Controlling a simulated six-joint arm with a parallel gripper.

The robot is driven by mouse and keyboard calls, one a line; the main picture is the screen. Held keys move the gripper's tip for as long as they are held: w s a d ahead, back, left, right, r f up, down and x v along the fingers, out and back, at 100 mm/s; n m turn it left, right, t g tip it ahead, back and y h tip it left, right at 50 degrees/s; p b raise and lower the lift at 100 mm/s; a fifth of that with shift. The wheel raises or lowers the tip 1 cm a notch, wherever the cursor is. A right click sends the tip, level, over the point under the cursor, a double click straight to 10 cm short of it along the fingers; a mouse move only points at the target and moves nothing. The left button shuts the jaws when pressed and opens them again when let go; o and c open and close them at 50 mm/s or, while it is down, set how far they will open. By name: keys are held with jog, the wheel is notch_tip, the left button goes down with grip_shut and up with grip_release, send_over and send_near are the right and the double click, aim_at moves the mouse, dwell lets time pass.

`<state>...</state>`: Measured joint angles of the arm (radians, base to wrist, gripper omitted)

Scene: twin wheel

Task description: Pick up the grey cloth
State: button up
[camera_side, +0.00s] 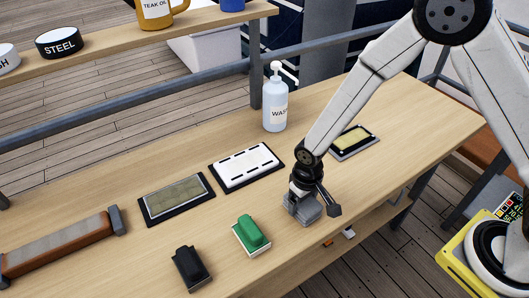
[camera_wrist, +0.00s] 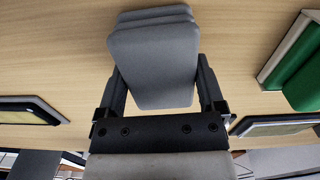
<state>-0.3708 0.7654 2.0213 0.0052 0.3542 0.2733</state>
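The grey cloth (camera_side: 304,213) is a folded, layered block on the bench top, in the lower middle of the side view. In the wrist view the cloth (camera_wrist: 155,60) fills the upper middle, in front of my gripper. My gripper (camera_side: 312,207) is low over the cloth and points down, with its fingers spread. One dark finger stands out to the right of the cloth in the side view. In the wrist view the fingers of my gripper (camera_wrist: 163,92) lie along either side of the cloth, their tips partly hidden by it. I cannot tell whether they touch it.
A green-topped block (camera_side: 251,234) lies left of the cloth, with a black block (camera_side: 190,268) beyond it. Flat framed plates (camera_side: 177,198) and a white slotted plate (camera_side: 246,167) lie behind. A pump bottle (camera_side: 275,105) stands at the back. The bench's front edge is close to the cloth.

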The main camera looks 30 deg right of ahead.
jog(key=shift+c, duration=0.9)
jog(key=shift+r, duration=0.1)
jog(key=shift+r, duration=0.65)
jog(key=s+d+r, duration=0.4)
jog(key=s+r, duration=0.7)
jog(key=s, duration=0.2)
jog(key=shift+s+r, duration=0.2)
jog(key=shift+r, duration=0.05)
